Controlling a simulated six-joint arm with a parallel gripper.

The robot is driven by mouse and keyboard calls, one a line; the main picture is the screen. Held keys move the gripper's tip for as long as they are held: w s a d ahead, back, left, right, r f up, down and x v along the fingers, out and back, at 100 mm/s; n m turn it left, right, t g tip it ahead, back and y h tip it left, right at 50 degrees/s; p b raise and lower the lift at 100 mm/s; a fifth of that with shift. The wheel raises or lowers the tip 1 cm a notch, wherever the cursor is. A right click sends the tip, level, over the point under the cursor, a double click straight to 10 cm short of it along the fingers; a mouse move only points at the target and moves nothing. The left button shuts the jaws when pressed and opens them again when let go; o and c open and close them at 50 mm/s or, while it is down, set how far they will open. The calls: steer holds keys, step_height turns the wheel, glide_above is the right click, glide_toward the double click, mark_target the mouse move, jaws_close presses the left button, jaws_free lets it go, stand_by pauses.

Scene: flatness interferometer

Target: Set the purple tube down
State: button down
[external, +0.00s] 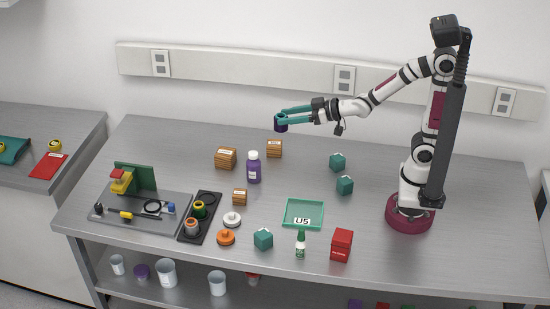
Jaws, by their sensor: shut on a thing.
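My gripper (284,115), with teal fingers, is shut on a short dark purple tube (281,124). It holds the tube in the air over the back of the grey table (390,170). The fingers cover part of the tube, and its ends are too small to make out clearly.
Below stand a purple bottle (253,169) with a white cap and brown boxes (274,149). A green tray (289,224) marked U5, teal blocks (337,162), a red box (341,245), a dropper bottle (300,246), a black holder (193,232) and an instrument plate (128,227) stand around.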

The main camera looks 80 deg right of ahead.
steer(key=shift+s, duration=0.1)
steer(key=w+d+f+m+h, duration=0.1)
steer(key=w+d+f, duration=0.1)
steer(key=w+f, duration=0.6)
steer(key=w+d+f+m+h, duration=0.1)
steer(key=w+d+f, duration=0.1)
steer(key=w+f, duration=0.7)
steer(key=shift+w+d+f+h, duration=0.2)
steer(key=shift+w+d+h, duration=0.15)
steer(key=shift+w, duration=0.85)
steer(key=shift+a, duration=0.15)
steer(key=w+a+f, duration=0.1)
steer(key=a+f, duration=0.1)
steer(key=a, duration=0.1)
steer(key=w+a+f, duration=0.2)
steer(key=a, duration=0.1)
steer(key=w+a+f, duration=0.1)
steer(key=a+f, duration=0.1)
steer(key=a, duration=0.1)
steer(key=shift+w+a+f, duration=0.25)
steer(key=shift+w+a, duration=0.05)
steer(key=f, duration=0.3)
steer(key=shift+w+a+f, duration=0.2)
steer(key=shift+a+f, duration=0.15)
steer(key=shift+a, duration=0.05)
steer(key=shift+f, duration=0.2)
